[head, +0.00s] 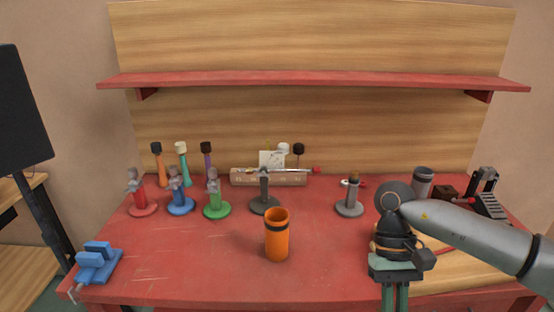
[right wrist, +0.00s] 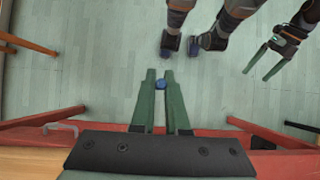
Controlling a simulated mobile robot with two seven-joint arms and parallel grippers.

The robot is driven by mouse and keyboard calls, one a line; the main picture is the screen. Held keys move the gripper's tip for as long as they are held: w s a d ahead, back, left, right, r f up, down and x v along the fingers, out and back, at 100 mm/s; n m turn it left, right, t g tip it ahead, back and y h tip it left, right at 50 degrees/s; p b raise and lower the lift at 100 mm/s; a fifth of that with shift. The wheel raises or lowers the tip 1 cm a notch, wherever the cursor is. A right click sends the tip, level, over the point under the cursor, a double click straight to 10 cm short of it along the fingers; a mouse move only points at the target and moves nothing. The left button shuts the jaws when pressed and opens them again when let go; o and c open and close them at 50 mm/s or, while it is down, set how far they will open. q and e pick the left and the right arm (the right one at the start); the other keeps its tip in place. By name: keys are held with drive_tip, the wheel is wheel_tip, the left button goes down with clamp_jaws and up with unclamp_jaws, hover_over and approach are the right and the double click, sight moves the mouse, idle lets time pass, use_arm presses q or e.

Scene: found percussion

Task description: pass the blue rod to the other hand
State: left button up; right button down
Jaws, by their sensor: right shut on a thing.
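In the right wrist view, the blue rod (right wrist: 160,85) shows only as a small round blue end, seen nearly end-on. It is between the green fingertips of my right gripper (right wrist: 160,82), which is shut on it. The rest of the rod is hidden. In the head view my right gripper (head: 395,298) points down at the table's front edge, and its fingertips are cut off by the frame. My left gripper (right wrist: 257,74) shows at the upper right of the right wrist view, with its two fingers apart and nothing between them. It is not in the head view.
The red table (head: 190,270) holds an orange cup (head: 277,238), a blue clamp (head: 97,262), several small stands and mallets at the back left, and a grey stand (head: 349,205). A red shelf (head: 315,79) runs above.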

idle(0.5)
